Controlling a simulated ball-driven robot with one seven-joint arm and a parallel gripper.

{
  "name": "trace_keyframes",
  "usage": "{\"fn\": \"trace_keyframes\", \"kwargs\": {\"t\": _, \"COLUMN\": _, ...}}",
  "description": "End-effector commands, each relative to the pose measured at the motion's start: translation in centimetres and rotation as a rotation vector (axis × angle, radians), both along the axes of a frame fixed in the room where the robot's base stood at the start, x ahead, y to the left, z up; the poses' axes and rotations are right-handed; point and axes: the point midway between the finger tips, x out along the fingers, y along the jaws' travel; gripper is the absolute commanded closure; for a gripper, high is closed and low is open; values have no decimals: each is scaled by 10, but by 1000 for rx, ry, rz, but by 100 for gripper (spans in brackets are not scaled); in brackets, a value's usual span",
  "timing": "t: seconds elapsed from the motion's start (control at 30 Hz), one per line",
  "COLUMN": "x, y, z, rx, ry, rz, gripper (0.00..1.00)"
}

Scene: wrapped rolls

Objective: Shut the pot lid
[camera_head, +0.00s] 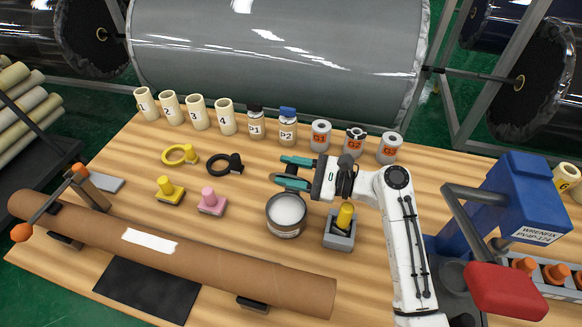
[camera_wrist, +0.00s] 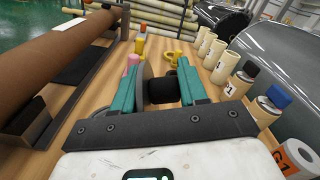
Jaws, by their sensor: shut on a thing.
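The pot (camera_head: 286,229) stands open on the bench, its round mouth showing pale grey-white contents. Its grey lid (camera_wrist: 143,84) is seen almost edge-on in the wrist view and appears to stand upright by the pot's far rim. A black knob (camera_wrist: 162,89) sits on the lid's far side. My gripper (camera_head: 291,172) is level just beyond the pot, its teal fingers shut on the knob. In the wrist view the knob lies between the fingers. The fingers hide much of the lid in the head view, and I cannot see where lid and pot meet.
A grey block with a yellow peg (camera_head: 345,216) stands right of the pot. A pink-knobbed stamp (camera_head: 211,201) and a black ring (camera_head: 225,163) lie to the left. Bottles and cans (camera_head: 321,135) line the back. A long brown roll (camera_head: 190,254) lies in front.

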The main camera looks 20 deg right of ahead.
Motion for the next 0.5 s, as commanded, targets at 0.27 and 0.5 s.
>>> {"fn": "trace_keyframes", "kwargs": {"t": 0.27, "x": 0, "y": -2, "z": 0, "rx": -3, "ry": -4, "rz": -3, "gripper": 100}}
{"fn": "trace_keyframes", "kwargs": {"t": 0.5, "x": 0, "y": -1, "z": 0, "rx": -2, "ry": -3, "rz": -2, "gripper": 45}}
